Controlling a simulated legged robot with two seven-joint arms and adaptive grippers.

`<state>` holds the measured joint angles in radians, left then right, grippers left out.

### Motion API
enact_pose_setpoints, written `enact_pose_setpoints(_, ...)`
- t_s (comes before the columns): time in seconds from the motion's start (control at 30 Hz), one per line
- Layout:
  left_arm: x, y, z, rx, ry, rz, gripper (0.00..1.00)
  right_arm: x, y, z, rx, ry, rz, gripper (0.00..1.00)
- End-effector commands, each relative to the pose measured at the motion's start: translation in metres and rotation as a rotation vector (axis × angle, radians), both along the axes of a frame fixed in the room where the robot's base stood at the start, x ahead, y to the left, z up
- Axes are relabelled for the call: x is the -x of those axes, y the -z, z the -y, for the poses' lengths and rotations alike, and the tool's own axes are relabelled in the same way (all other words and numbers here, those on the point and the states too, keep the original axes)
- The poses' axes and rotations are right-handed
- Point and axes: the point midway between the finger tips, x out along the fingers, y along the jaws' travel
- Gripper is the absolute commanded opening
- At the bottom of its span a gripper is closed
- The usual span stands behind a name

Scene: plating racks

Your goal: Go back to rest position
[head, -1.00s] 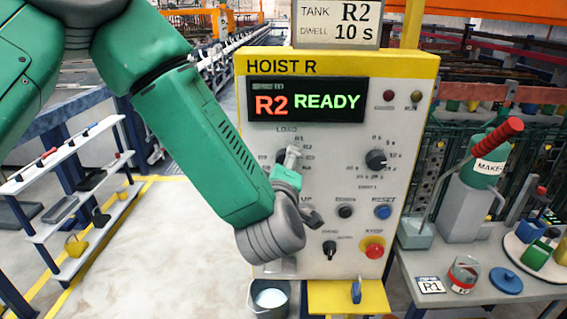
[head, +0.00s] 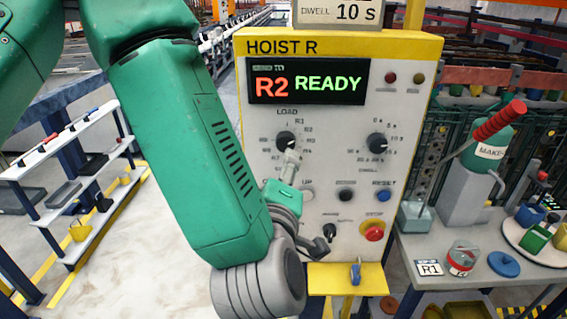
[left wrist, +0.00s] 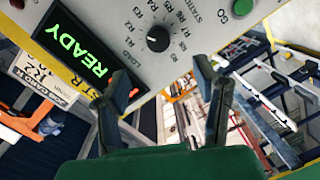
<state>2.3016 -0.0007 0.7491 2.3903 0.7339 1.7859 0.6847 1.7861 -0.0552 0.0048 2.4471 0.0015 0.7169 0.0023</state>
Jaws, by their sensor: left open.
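My left arm comes in from the left in the head view, and its left gripper (head: 292,165) is in front of the hoist control panel (head: 258,190), just below the LOAD selector knob (head: 286,142). In the left wrist view the two fingers of the left gripper (left wrist: 163,95) are spread apart with nothing between them. The selector knob also shows there (left wrist: 158,39), beyond the fingertips and apart from them. The panel display (head: 307,83) reads "R2 READY". My right gripper is not in view.
At the right a grey table (head: 411,262) bears a dispenser with a red handle (head: 499,120), a blue lid (head: 504,264) and a red-banded jar (head: 462,260). A yellow ledge (head: 335,280) sits under the panel. A white shelf rack (head: 70,140) stands at the left. Floor between is clear.

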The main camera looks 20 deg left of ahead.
Motion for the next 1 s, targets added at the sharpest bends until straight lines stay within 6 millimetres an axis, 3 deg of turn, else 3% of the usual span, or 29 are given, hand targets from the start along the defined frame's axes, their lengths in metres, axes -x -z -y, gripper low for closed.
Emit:
enact_pose_setpoints(0.5, 0.006, 0.000, 0.001, -0.001, 0.000, 0.000, 0.55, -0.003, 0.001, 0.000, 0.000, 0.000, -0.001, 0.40)
enact_pose_setpoints(0.6, 0.005, 0.013, 0.000, -0.017, 0.013, -0.027, 0.55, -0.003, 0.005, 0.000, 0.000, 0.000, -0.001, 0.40)
enact_pose_setpoints(0.67, 0.004, 0.035, -0.001, -0.043, 0.035, -0.070, 0.55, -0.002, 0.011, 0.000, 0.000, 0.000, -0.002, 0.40)
enact_pose_setpoints(0.77, 0.006, 0.094, -0.006, -0.121, 0.104, -0.189, 0.55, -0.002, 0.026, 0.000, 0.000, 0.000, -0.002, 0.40)
enact_pose_setpoints(0.87, 0.016, 0.170, -0.015, -0.226, 0.208, -0.354, 0.55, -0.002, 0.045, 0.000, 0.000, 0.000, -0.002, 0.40)
enact_pose_setpoints(1.0, 0.048, 0.273, -0.033, -0.374, 0.379, -0.593, 0.55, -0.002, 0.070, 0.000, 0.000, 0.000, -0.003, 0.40)
